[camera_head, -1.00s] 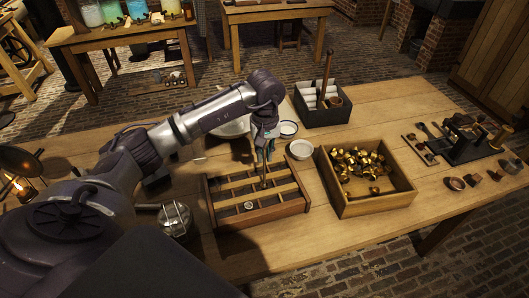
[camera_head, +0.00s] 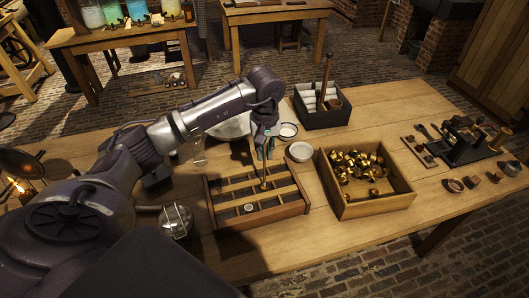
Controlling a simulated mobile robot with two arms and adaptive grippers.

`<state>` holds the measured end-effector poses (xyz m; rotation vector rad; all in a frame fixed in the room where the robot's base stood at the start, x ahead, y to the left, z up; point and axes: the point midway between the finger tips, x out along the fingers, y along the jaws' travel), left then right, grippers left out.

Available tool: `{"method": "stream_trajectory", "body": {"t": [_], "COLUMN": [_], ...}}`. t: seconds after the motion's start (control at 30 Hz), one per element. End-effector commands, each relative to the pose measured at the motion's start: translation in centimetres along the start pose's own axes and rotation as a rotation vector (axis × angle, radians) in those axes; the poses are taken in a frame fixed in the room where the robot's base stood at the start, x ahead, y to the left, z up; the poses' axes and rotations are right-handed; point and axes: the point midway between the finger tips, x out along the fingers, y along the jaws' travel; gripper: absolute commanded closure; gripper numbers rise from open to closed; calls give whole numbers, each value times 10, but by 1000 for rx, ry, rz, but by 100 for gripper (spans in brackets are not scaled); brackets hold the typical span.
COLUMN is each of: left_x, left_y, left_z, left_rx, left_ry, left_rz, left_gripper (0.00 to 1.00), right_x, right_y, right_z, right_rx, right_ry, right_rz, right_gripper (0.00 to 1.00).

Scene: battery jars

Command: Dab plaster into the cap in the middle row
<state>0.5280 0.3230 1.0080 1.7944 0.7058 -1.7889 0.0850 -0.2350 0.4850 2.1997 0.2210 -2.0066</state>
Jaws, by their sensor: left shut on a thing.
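My left gripper (camera_head: 264,150) is shut on a thin tool (camera_head: 264,172), held upright above the slatted wooden tray (camera_head: 281,217). The tool's lower end is down among the middle slats; I cannot tell whether it touches a cap there. One small round pale cap (camera_head: 248,207) shows in the front part of the tray. Any cap under the tool's tip is too small to make out. I cannot tell whether there is plaster on the tip. My right gripper is not in view.
A wooden box (camera_head: 376,208) of brass pieces stands right of the tray. White bowls (camera_head: 300,151) and a dark box (camera_head: 322,117) with white rolls stand behind. A caged lamp (camera_head: 176,220) is at the left.

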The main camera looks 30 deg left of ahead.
Motion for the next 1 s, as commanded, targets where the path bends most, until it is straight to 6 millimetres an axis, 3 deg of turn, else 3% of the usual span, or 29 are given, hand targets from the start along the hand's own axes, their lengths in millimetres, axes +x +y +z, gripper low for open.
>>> {"method": "stream_trajectory", "body": {"t": [1.0], "left_x": [-59], "left_y": [-1], "left_z": [0], "left_rx": [0], "left_ry": [0], "left_rz": [-1], "left_gripper": [100], "right_x": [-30], "right_y": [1], "right_z": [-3], "right_rx": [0], "right_ry": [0], "right_rz": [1], "right_gripper": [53]}}
